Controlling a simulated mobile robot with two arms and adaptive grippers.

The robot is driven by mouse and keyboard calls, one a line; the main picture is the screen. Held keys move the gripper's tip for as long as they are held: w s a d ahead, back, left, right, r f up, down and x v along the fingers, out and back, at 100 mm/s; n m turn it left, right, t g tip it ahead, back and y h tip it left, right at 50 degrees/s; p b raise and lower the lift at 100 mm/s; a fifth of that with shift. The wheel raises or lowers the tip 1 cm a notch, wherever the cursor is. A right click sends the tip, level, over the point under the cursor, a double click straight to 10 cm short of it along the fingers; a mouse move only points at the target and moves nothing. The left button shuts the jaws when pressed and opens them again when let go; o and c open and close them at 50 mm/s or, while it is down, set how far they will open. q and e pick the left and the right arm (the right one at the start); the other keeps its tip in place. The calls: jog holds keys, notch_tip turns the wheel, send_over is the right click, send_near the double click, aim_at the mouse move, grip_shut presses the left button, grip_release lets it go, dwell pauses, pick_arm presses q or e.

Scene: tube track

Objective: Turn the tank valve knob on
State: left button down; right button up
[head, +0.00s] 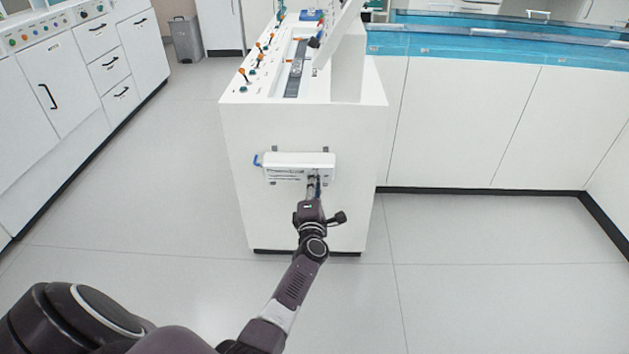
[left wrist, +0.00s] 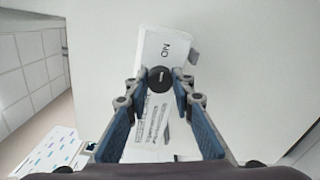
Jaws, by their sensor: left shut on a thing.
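The tank valve is a white box with printed text (head: 300,161) on the end face of a white console. A small blue part (head: 257,161) sticks out at its left end. My left gripper (head: 313,183) reaches up to the box's underside near its right end. In the left wrist view the round black knob (left wrist: 159,79) sits between the fingertips of the left gripper (left wrist: 160,92), which is shut on it. The white box (left wrist: 166,50) behind it carries the letters "ON" upside down. The knob is hidden in the head view. My right gripper is not in view.
The white console (head: 240,130) has several orange-tipped levers (head: 244,76) on top. A long white counter with a blue top edge (head: 480,45) runs along the right. White cabinets (head: 60,85) stand at the left. The grey floor (head: 130,190) around the console is clear.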

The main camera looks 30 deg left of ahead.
pick_arm(q)
jog(key=shift+f+m, duration=0.1)
jog(key=shift+m, duration=0.3)
jog(key=c, duration=1.7)
grip_release()
jog(key=shift+o, duration=0.2)
jog(key=v, duration=0.7)
jog(key=shift+s, duration=0.3)
jog(key=shift+d, duration=0.15)
